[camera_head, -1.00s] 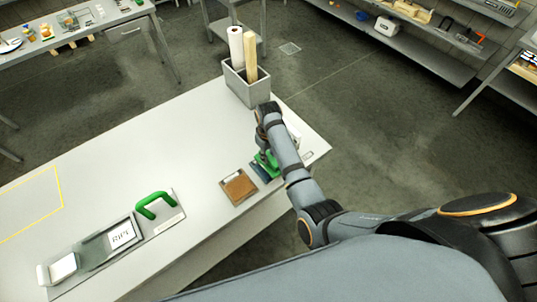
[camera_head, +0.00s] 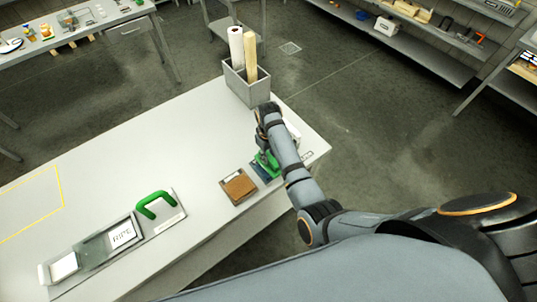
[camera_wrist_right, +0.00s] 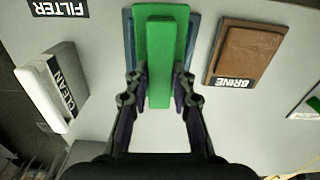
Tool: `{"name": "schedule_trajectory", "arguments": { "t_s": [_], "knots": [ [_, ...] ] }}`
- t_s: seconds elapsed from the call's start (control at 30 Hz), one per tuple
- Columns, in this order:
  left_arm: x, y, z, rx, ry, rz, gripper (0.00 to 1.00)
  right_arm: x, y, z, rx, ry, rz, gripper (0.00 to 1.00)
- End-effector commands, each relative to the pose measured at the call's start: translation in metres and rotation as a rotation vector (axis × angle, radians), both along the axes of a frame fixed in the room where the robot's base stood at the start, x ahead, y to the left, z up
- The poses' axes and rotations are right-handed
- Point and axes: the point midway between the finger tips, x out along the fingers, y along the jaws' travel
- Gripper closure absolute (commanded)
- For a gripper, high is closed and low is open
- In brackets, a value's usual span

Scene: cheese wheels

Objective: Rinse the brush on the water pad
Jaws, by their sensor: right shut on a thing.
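The green brush (camera_head: 268,161) is in my right gripper (camera_head: 264,149), partly hidden by my arm in the head view. In the right wrist view the brush (camera_wrist_right: 160,62) shows a wide green base and a narrower grip, and the fingers of my right gripper (camera_wrist_right: 160,82) are shut on the grip from both sides. The brush is over a dark blue pad (camera_head: 259,173), whose edge also shows beside it in the wrist view (camera_wrist_right: 128,28). Whether its underside touches the pad is hidden. My left gripper is not in view.
A brown pad labelled BRINE (camera_head: 239,187) lies beside the blue pad. A white block labelled CLEAN (camera_wrist_right: 48,88) and a FILTER label (camera_wrist_right: 58,9) are on the other side. A grey bin with rolls (camera_head: 247,84) stands at the back. A green-handled tool (camera_head: 156,204) lies to the left.

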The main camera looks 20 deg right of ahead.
Motion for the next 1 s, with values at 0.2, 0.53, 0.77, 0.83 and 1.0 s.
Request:
{"name": "schedule_trajectory", "arguments": {
  "t_s": [0.2, 0.53, 0.77, 0.83, 1.0],
  "knots": [
    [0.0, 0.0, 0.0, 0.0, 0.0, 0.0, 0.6, 0.001, 0.0, 0.02, 0.0, -0.003, -0.001, 1.0],
    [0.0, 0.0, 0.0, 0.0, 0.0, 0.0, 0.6, 0.002, 0.0, 0.052, 0.0, -0.005, 0.0, 1.0],
    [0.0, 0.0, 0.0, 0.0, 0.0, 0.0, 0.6, 0.001, 0.0, 0.068, 0.0, -0.003, 0.0, 1.0],
    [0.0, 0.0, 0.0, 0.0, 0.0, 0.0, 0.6, 0.001, 0.001, 0.07, 0.001, -0.003, 0.001, 1.0],
    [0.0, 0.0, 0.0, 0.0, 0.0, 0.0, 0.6, 0.001, 0.001, 0.07, 0.001, -0.003, 0.001, 1.0]
  ]
}}
